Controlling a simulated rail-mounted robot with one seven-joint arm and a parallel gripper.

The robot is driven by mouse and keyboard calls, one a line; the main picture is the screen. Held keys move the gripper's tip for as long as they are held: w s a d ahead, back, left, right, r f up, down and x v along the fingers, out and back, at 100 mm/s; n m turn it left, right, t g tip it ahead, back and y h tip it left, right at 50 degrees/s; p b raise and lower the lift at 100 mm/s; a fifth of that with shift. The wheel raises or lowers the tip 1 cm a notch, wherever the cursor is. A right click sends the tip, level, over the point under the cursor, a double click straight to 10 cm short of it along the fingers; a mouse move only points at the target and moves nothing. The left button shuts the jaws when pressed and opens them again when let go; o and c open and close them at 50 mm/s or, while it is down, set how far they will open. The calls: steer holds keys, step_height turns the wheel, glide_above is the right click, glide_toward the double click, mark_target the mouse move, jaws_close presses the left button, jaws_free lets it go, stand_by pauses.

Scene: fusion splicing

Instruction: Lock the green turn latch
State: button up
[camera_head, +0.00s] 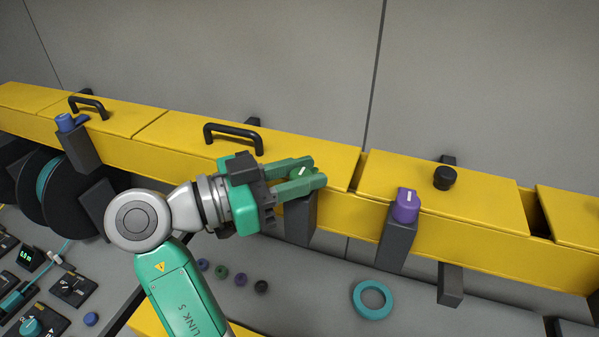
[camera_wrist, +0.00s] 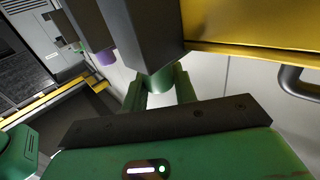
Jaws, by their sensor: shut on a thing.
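The green turn latch (camera_head: 300,173) sits on top of a dark block on the front of the yellow duct, with a white mark on its face. My gripper (camera_head: 305,176) is at the latch with its two green fingers on either side of it, shut on it. In the wrist view, the green latch (camera_wrist: 158,84) shows between my fingers, next to the dark block (camera_wrist: 140,35). The fingers cover part of the latch, so its exact turn is hard to read.
A purple latch (camera_head: 405,206) stands on a block to the right, a blue latch (camera_head: 66,122) at the far left. Black handles (camera_head: 233,136) and a black knob (camera_head: 445,178) stick up from the yellow lids. A teal ring (camera_head: 372,299) and several small caps lie below.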

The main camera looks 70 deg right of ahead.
steer(key=o, duration=0.9)
steer(key=shift+s+d+f, duration=0.1)
steer(key=shift+o, duration=0.2)
steer(key=v, duration=0.8)
